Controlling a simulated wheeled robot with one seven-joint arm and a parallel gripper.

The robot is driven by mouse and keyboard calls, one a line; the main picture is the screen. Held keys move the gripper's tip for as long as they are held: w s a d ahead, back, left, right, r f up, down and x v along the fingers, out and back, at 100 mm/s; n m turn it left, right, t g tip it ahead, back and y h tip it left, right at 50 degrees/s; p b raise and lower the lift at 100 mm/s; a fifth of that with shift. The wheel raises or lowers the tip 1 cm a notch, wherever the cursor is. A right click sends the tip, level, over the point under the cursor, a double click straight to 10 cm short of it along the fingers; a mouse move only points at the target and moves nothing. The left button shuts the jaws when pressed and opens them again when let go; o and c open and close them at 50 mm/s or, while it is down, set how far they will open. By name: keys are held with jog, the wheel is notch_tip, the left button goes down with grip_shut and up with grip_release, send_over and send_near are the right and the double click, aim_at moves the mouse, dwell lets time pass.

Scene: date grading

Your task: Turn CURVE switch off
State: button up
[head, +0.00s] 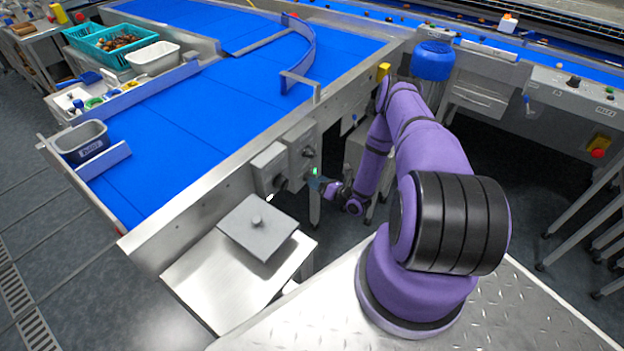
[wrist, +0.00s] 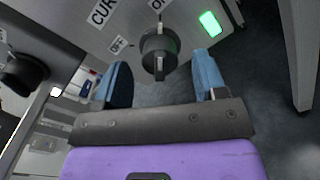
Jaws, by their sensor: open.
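The CURVE switch is a dark rotary knob (wrist: 159,50) on a grey panel, under a partly cut-off label (wrist: 103,12) reading "CUR". A green lamp (wrist: 209,23) is lit on the panel to the right of the knob; it also shows in the head view (head: 315,171). My gripper (wrist: 160,82) is open, with its blue fingers apart on either side of the knob in the picture. The fingers appear short of the knob, and I see no contact. In the head view, my gripper (head: 316,184) is small beside the control box (head: 301,146) on the conveyor's side.
A second dark knob (wrist: 24,74) sits on another box at the left of the wrist view. The blue conveyor (head: 190,110) runs behind the box. Dark floor lies below the gripper.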

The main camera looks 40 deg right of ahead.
jog(key=shift+x, duration=1.4)
jog(key=c, duration=0.9)
